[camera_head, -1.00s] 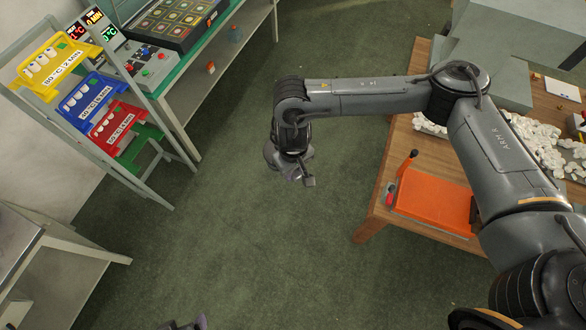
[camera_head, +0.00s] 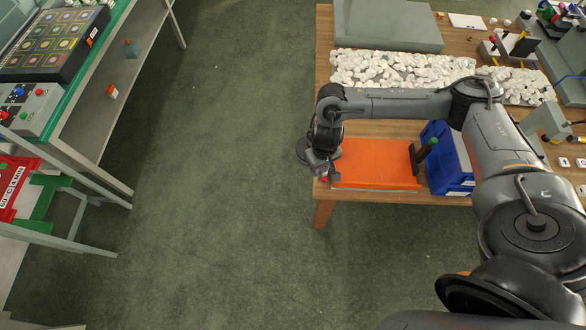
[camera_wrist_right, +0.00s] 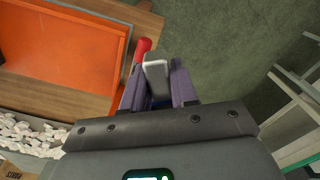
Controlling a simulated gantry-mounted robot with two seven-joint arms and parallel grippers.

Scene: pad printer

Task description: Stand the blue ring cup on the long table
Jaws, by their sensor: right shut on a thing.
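My right gripper (camera_head: 318,166) hangs by the left corner of a wooden table (camera_head: 325,70), beside the orange board. In the right wrist view the right gripper (camera_wrist_right: 157,75) has its two purple fingers closed around a pale grey-white piece with a blue patch under it, which looks like the blue ring cup (camera_wrist_right: 156,76). The fingers and palm hide most of it, and its ring cannot be made out. In the head view the arm hides the cup. My left gripper is not in view.
The orange board (camera_head: 375,163) lies on the table's near left, with a red knob (camera_wrist_right: 143,46) close to the fingers. Blue bins (camera_head: 448,165) stand right of it. White pieces (camera_head: 400,70) are heaped behind. Open floor separates the table from a green-edged bench (camera_head: 120,50) at left.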

